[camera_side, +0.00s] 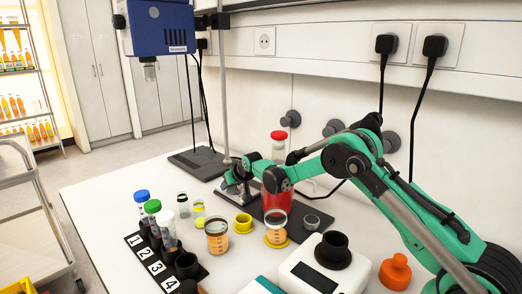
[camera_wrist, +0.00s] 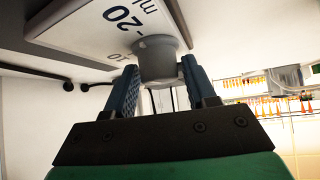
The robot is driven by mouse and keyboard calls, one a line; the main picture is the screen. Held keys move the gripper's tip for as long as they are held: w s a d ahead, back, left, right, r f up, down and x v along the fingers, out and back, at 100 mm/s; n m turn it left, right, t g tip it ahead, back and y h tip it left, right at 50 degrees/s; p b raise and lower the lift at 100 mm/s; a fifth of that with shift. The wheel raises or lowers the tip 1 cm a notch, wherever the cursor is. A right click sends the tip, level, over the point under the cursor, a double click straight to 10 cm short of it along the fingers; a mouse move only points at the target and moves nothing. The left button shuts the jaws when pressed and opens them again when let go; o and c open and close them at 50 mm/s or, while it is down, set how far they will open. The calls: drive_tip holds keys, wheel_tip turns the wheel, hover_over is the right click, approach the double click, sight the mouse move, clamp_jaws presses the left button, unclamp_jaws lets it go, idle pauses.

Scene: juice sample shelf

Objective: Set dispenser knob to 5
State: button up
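The dispenser knob (camera_wrist: 160,58) is a grey round knob on a white plate (camera_wrist: 75,25) marked "20", "10" and "ml" in the wrist view. No 5 mark or pointer shows, so the knob's setting cannot be read. In the side view my gripper (camera_side: 238,183) is at the back of the table beside a red-filled bottle with a red cap (camera_side: 279,135). The knob cannot be made out there.
A stand with a blue device (camera_side: 158,30) rises behind my gripper. In front are cups of orange liquid (camera_side: 217,240), a yellow ring (camera_side: 243,223), capped tubes (camera_side: 152,207) in a numbered black rack (camera_side: 160,268), and a white scale (camera_side: 316,272). An orange bulb (camera_side: 396,272) stands near my arm.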

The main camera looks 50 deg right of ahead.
clamp_jaws()
drive_tip(key=shift+n+y, duration=0.7)
drive_tip(key=shift+n, duration=0.1)
drive_tip(key=shift+o, duration=2.1)
unclamp_jaws()
drive_tip(key=shift+r, duration=0.1)
drive_tip(key=shift+v, duration=2.75)
drive_tip(key=shift+s, duration=0.15)
